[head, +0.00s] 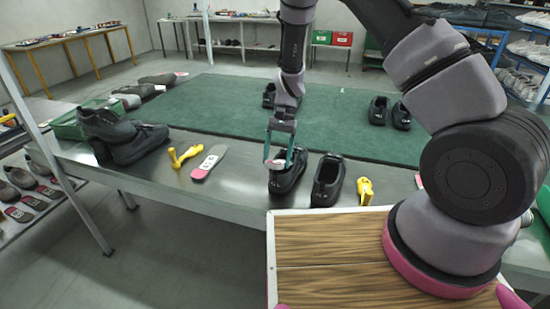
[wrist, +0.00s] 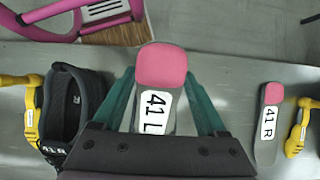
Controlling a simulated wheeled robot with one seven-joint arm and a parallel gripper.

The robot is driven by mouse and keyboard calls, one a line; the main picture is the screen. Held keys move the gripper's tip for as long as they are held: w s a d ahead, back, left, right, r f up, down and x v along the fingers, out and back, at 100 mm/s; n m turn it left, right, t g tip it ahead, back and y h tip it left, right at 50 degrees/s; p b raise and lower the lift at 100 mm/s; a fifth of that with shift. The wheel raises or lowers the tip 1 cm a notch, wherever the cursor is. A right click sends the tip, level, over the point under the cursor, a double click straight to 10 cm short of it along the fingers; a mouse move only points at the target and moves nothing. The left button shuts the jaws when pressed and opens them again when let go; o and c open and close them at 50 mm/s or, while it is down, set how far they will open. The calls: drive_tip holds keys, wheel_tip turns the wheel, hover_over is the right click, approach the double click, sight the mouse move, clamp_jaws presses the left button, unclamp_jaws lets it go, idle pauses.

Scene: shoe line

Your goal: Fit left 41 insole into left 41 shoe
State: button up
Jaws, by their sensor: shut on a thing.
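My gripper (head: 280,155) is shut on the left 41 insole, its two green fingers on either side of it. In the wrist view the insole (wrist: 161,68) has a pink heel end and a white label reading 41 L. In the head view only a small end of the insole (head: 275,164) shows, at the fingertips. A black shoe (head: 290,180) stands on the table directly below and behind the fingers. I cannot tell whether the insole touches it. That shoe is hidden in the wrist view by the gripper and insole.
A second black shoe (head: 327,182), labelled 41 R in the wrist view (wrist: 75,110), stands beside it. The 41 R insole (head: 209,163) lies to the left. Yellow tools (head: 184,155) (head: 365,190) lie nearby. More black shoes (head: 125,138) sit at left; a green mat (head: 200,105) lies behind.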

sight(283, 155)
drive_tip(key=shift+t, duration=0.4)
drive_tip(key=shift+w+d+f, duration=0.4)
drive_tip(key=shift+w, duration=0.55)
drive_tip(key=shift+w+d+f, duration=0.35)
drive_tip(key=shift+w+d, duration=0.05)
drive_tip(key=shift+w, duration=0.55)
drive_tip(key=shift+w+d+f, duration=0.4)
drive_tip(key=shift+w, duration=0.55)
drive_tip(key=shift+s+f+t+h, duration=0.15)
drive_tip(key=shift+f+t+h, duration=0.15)
drive_tip(key=shift+f, duration=0.3)
drive_tip(key=shift+c, duration=1.4)
drive_tip(key=shift+s+f, duration=0.1)
drive_tip(key=shift+f, duration=0.15)
clamp_jaws()
drive_tip(key=o, duration=1.5)
unclamp_jaws()
drive_tip(key=shift+f, duration=0.1)
drive_tip(key=shift+o, duration=0.2)
drive_tip(key=shift+r, duration=0.25)
drive_tip(key=shift+r, duration=1.45)
